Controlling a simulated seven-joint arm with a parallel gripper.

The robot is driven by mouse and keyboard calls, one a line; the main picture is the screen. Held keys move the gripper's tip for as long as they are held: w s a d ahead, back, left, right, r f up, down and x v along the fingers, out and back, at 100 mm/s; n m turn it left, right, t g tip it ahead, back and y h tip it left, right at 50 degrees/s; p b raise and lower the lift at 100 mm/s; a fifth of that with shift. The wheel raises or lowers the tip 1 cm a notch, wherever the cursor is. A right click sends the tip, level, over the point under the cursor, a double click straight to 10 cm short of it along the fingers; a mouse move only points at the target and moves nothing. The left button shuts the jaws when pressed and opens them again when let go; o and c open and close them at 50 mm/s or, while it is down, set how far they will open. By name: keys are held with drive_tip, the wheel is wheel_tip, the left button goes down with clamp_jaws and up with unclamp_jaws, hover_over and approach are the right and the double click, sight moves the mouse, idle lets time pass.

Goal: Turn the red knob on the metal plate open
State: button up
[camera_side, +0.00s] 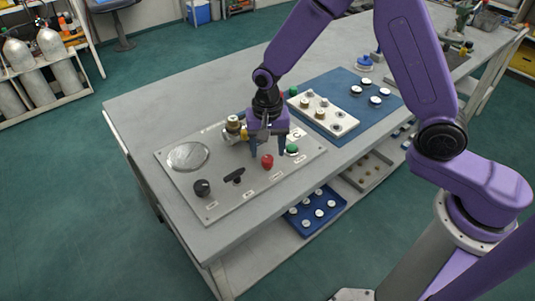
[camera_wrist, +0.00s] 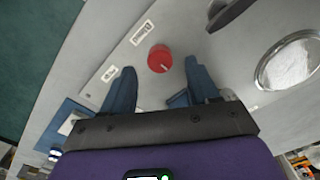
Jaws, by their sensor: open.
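The red knob (camera_side: 267,161) stands on the metal plate (camera_side: 225,207), near the plate's front edge in the side view. In the wrist view the red knob (camera_wrist: 160,59) is round with a pale pointer mark at its lower right. My gripper (camera_side: 268,150) points down over the plate, close to the red knob. In the wrist view my gripper (camera_wrist: 162,80) is open, with its blue fingers apart and the knob showing between and slightly beyond their tips. Nothing is held. Whether a finger touches the knob cannot be told.
A blue mat (camera_side: 345,84) with parts lies behind. The bench's left end is clear.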

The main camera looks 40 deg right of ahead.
sight(267, 161)
drive_tip(key=shift+f, duration=1.5)
drive_tip(key=c, duration=1)
drive_tip(key=shift+c, duration=0.2)
